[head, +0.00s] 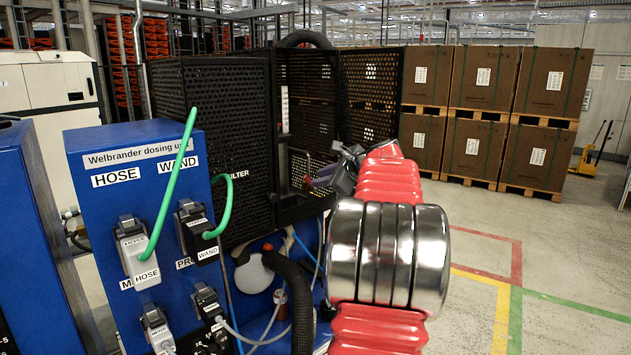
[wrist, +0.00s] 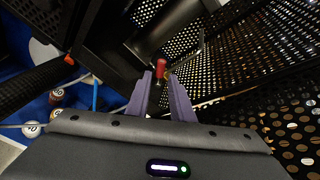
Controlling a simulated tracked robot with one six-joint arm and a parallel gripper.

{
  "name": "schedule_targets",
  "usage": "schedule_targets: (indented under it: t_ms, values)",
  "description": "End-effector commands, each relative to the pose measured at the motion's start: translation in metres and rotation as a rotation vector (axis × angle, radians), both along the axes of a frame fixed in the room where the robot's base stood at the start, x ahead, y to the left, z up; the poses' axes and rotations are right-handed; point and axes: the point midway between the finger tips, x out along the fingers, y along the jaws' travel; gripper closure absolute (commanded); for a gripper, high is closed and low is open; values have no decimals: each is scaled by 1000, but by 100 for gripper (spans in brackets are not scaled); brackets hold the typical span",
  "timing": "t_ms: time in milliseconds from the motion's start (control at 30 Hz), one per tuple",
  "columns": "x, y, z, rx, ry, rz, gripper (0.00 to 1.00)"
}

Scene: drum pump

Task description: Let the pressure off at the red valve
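The red valve (wrist: 160,67) shows in the wrist view as a small red cylinder on a dark pipe, with a brass-coloured part below it. My gripper (wrist: 161,77) has its two purple fingers apart, with the red valve just ahead of and between their tips. I cannot tell whether either finger touches it. In the head view my gripper (head: 318,183) reaches left into the opening of the black perforated cage. A small red spot (head: 307,180) shows at the fingertips, mostly hidden.
The perforated black cage (head: 225,150) and its open door (head: 371,95) stand close around my gripper. The blue dosing unit (head: 95,215) with green hoses (head: 172,180) is at left. Black and clear hoses run below. Stacked boxes (head: 480,90) stand behind; floor at right is clear.

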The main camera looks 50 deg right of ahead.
Motion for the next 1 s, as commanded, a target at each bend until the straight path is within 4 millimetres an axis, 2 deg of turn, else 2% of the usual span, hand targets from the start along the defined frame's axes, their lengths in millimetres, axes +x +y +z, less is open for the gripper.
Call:
schedule_targets:
  t_ms: [300, 500, 900, 1000]
  values:
    - [-51, 16, 24, -1, 1, -3, 79]
    - [-73, 23, 33, 1, 1, -2, 79]
    - [-79, 26, 36, 1, 2, 1, 79]
    - [-77, 27, 36, 1, 2, 4, 72]
